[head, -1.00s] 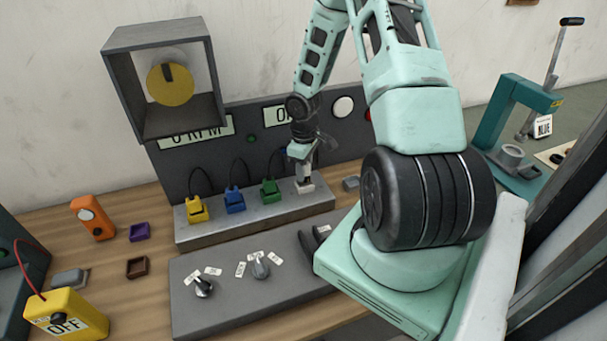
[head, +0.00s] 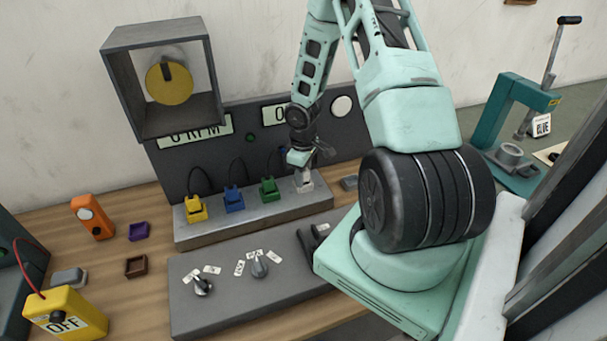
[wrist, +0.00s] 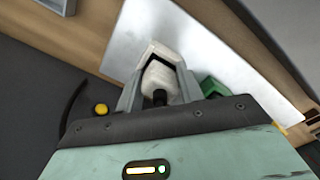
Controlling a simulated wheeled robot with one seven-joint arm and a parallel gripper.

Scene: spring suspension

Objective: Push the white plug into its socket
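The white plug (wrist: 158,78) sits between the two grey fingers of my gripper (wrist: 158,92) in the wrist view, with its dark cable end toward the palm. The fingers are close against its sides. The white socket (wrist: 153,50) is a dark-mouthed block just beyond the plug, and the plug's front is at its mouth. How deep the plug sits in it I cannot tell. In the head view my gripper (head: 303,172) points down over the white socket (head: 304,184), at the right end of the metal plinth (head: 250,222).
The green plug and socket (head: 269,190) stand just left, then the blue (head: 234,198) and yellow (head: 196,208) ones. A dark panel (head: 345,140) with cables rises behind. A grey knob console (head: 235,290) lies in front.

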